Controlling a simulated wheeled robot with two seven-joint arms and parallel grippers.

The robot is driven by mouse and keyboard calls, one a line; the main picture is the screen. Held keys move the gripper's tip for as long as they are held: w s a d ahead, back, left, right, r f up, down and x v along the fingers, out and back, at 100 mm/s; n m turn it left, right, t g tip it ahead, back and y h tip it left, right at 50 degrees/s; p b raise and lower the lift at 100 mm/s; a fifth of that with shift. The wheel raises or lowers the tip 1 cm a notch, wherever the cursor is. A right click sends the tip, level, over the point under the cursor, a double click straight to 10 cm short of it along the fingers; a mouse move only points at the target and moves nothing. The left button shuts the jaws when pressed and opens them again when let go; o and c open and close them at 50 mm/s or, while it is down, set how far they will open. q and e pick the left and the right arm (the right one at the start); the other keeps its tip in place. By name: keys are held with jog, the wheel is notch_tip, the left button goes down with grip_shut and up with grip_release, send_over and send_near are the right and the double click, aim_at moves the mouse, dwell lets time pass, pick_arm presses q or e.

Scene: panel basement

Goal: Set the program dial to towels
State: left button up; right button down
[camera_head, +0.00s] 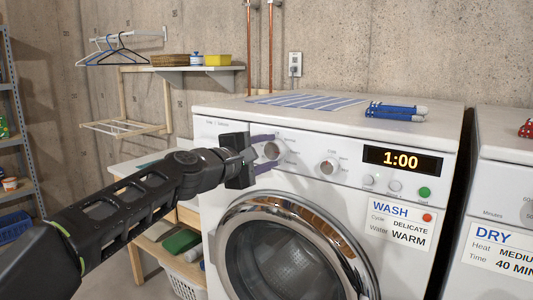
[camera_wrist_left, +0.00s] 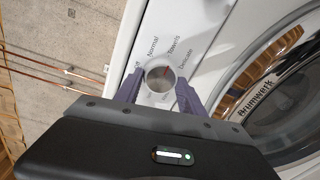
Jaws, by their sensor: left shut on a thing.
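The program dial (camera_head: 271,151) is a round silver knob on the washer's white front panel. In the left wrist view the dial (camera_wrist_left: 160,78) has printed labels around it, among them Normal, Towels and Delicate. A small red mark on its face seems to lie toward the Towels label. My left gripper (camera_head: 276,151) is shut on the dial, with one purple finger on each side. The fingers also show in the left wrist view (camera_wrist_left: 160,92). My right gripper is in no view.
The washer (camera_head: 310,185) has a second knob (camera_head: 328,167), a 1:00 display (camera_head: 402,160), a green button (camera_head: 425,192) and a WASH card (camera_head: 400,222) reading Delicate, Warm. A dryer (camera_head: 500,200) stands at right.

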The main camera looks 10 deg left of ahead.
pick_arm(q)
jog(key=o, duration=1.4)
jog(key=shift+b+v, duration=0.6)
jog(key=shift+v, duration=3.3)
